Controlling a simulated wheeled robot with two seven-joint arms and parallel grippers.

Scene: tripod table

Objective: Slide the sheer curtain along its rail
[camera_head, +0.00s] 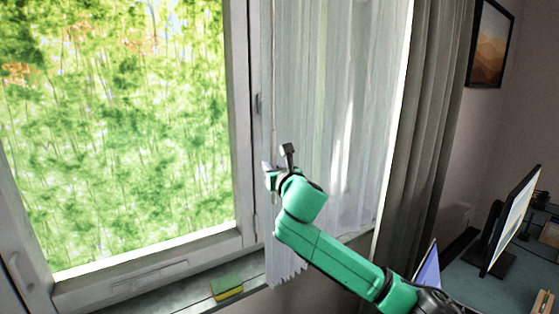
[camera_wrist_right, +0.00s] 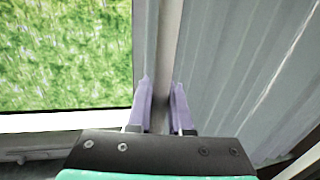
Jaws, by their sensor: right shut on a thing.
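The sheer curtain (camera_head: 340,90) hangs in pale folds over the right part of the window, and its lower left corner hangs down at the sill. Its left edge runs beside the window frame. My right gripper (camera_head: 267,170) is at this left edge, about mid-height in the head view. In the right wrist view, its two purple fingers (camera_wrist_right: 161,100) are close together around the edge of the curtain (camera_wrist_right: 245,65), with a narrow strip between them. The curtain rail is out of view above. My left gripper is not in view.
The window (camera_head: 115,120) left of the curtain is uncovered. A green and yellow sponge (camera_head: 227,288) lies on the sill. A thick grey drape (camera_head: 430,110) hangs at right. Beyond it are a desk (camera_head: 470,272), a monitor (camera_head: 512,215) and a framed picture (camera_head: 491,45).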

